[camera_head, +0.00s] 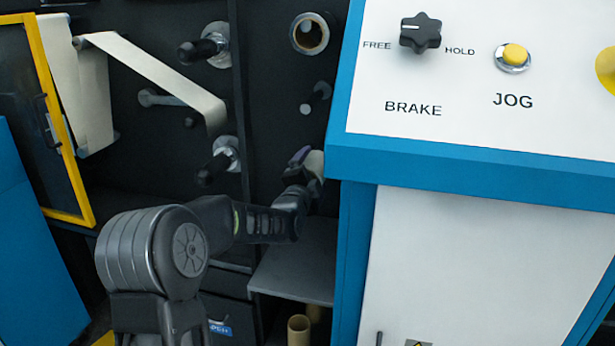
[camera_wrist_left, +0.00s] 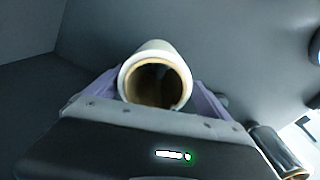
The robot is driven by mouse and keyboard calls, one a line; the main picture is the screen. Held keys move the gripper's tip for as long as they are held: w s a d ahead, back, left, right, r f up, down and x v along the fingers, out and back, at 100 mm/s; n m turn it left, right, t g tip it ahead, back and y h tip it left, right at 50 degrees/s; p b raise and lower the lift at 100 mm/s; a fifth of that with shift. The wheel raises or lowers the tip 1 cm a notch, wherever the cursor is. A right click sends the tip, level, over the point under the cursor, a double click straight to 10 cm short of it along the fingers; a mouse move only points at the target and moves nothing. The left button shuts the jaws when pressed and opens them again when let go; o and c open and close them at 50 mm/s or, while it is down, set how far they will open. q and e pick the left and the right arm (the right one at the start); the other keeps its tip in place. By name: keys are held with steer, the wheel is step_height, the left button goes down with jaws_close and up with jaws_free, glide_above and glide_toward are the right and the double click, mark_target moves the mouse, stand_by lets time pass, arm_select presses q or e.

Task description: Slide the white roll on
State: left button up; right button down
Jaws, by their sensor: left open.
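The white roll (camera_wrist_left: 150,50) shows in the left wrist view with its open brown core facing the camera. In the head view only a pale part of it (camera_head: 315,165) shows, beside the blue cabinet edge. My left gripper (camera_head: 304,156) is at the roll; its purple fingers stand on both sides of the roll in the wrist view. The gripper is open, and I cannot tell whether the fingers touch the roll. Black-ended spindles (camera_head: 203,49) (camera_head: 216,167) stick out of the dark machine panel. Whether the roll sits on a spindle is hidden. My right gripper is not in view.
The blue-edged control cabinet (camera_head: 450,165) stands close to the right of my left gripper. Another cored roll (camera_head: 309,34) is above, with a small spindle (camera_head: 318,96) below it. A pale web (camera_head: 155,75) runs at left. A grey shelf (camera_head: 295,273) and brown tube (camera_head: 299,330) are below.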

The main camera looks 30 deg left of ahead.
arm_select(q)
steer(key=shift+s+d+r, duration=0.1)
steer(key=shift+d+r, duration=0.2)
steer(key=shift+r, duration=0.05)
steer(key=v, duration=0.6)
steer(key=shift+s+f+p, duration=0.2)
steer(key=shift+s+p, duration=0.2)
steer(key=shift+s+f, duration=0.1)
steer(key=shift+s, duration=0.2)
